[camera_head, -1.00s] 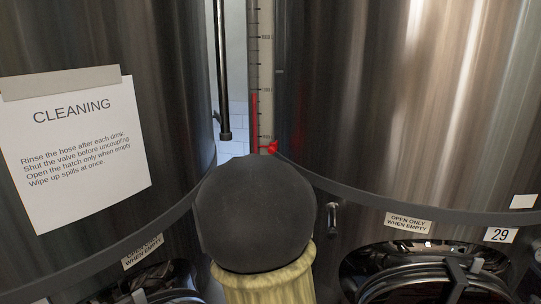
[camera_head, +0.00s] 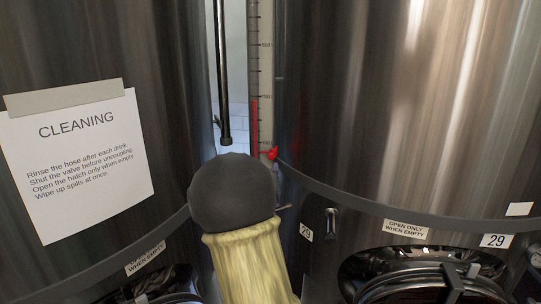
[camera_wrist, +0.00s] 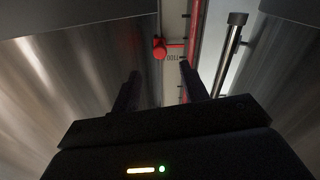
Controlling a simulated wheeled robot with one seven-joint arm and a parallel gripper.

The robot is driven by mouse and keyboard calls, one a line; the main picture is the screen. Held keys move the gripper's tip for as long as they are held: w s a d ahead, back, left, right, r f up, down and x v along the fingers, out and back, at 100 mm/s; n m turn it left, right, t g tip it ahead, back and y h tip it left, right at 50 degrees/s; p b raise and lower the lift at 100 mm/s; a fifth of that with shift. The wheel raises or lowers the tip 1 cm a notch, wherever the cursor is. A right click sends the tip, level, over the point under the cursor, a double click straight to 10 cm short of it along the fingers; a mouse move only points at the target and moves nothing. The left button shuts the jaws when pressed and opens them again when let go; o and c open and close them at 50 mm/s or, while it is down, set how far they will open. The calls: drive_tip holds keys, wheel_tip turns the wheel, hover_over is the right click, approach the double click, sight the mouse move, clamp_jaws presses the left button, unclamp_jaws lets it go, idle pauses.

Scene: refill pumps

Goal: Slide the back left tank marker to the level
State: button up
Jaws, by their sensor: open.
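The red marker (camera_head: 271,153) sits low on the tank's level scale (camera_head: 266,60), in the gap between two steel tanks. A red column (camera_head: 254,120) runs up the scale, and its top is above the marker. In the wrist view the marker (camera_wrist: 159,48) shows near the top middle, beside printed digits on the scale. My gripper (camera_wrist: 158,75) is open, with its two fingers spread and the marker beyond the tips, nearer the left finger. Nothing is between the fingers. In the head view my arm hides the gripper.
Steel tanks (camera_head: 400,100) stand close on both sides, leaving a narrow gap. A dark vertical pipe (camera_head: 223,80) hangs left of the scale and also shows in the wrist view (camera_wrist: 230,50). A cleaning notice (camera_head: 78,160) is on the left tank. A hatch (camera_head: 425,275) is low right.

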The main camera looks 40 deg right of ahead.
sight(272, 155)
drive_tip(key=p+x, duration=0.3)
drive_tip(key=x, duration=0.5)
drive_tip(key=shift+w+d, duration=0.25)
drive_tip(key=shift+w, duration=0.05)
drive_tip(key=shift+c, duration=0.4)
clamp_jaws()
